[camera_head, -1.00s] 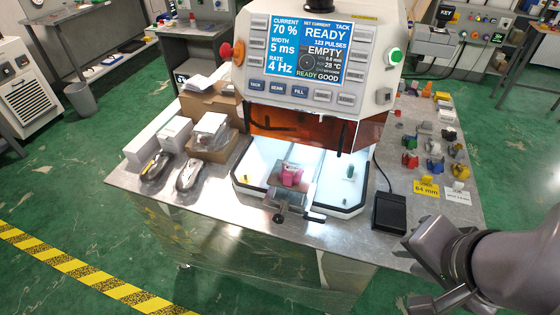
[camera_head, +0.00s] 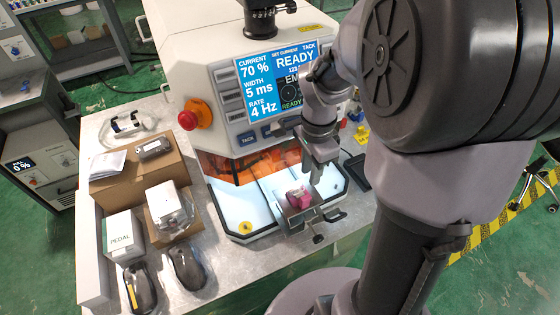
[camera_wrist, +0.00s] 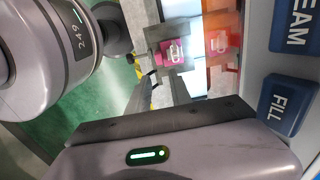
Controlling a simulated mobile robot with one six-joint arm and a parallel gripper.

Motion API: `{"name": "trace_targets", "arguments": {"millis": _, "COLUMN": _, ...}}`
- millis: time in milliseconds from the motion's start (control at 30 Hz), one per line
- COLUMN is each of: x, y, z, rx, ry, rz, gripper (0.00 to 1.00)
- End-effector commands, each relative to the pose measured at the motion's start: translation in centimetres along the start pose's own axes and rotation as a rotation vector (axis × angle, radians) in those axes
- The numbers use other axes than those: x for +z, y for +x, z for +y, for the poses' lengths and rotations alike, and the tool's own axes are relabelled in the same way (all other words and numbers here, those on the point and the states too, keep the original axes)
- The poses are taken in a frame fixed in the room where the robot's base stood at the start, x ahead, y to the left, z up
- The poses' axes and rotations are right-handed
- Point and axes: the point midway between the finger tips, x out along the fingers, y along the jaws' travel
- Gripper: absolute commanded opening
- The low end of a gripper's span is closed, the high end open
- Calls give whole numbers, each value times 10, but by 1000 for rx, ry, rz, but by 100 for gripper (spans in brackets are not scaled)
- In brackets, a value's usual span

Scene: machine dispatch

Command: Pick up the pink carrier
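The pink carrier (camera_head: 299,197) sits in a small grey fixture (camera_head: 302,215) at the front of the machine's lit white work bay. In the wrist view the carrier (camera_wrist: 170,52) shows in the fixture, just beyond my fingertips, with a pale shape on its face. My gripper (camera_head: 314,179) hangs just above and slightly right of the carrier. In the wrist view my gripper (camera_wrist: 162,78) has its two fingers apart, with nothing between them. Contact with the carrier does not show.
The machine's orange shield (camera_head: 250,165) hangs close behind the carrier. Its control panel (camera_head: 275,90) reads READY. Cardboard boxes (camera_head: 140,175), a white PEDAL box (camera_head: 122,235) and dark tools (camera_head: 186,268) crowd the bench's left. A black pedal (camera_head: 357,172) lies to the right.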

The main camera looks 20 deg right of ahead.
Motion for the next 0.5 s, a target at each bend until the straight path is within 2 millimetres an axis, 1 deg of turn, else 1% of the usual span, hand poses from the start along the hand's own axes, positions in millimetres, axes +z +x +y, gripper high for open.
{"name": "trace_targets", "arguments": {"millis": 33, "x": 1, "y": 19, "z": 1, "rx": 4, "ry": 0, "rz": -2, "gripper": 25}}
{"name": "trace_targets", "arguments": {"millis": 100, "x": 1, "y": 35, "z": 0, "rx": 2, "ry": -1, "rz": -1, "gripper": 25}}
{"name": "trace_targets", "arguments": {"millis": 200, "x": 1, "y": 48, "z": 0, "rx": 1, "ry": -1, "rz": -1, "gripper": 25}}
{"name": "trace_targets", "arguments": {"millis": 267, "x": 1, "y": 53, "z": 0, "rx": 0, "ry": -1, "rz": -1, "gripper": 25}}
{"name": "trace_targets", "arguments": {"millis": 400, "x": 4, "y": 82, "z": 2, "rx": 1, "ry": -3, "rz": -1, "gripper": 25}}
{"name": "trace_targets", "arguments": {"millis": 500, "x": 4, "y": 98, "z": 2, "rx": 0, "ry": -2, "rz": -1, "gripper": 25}}
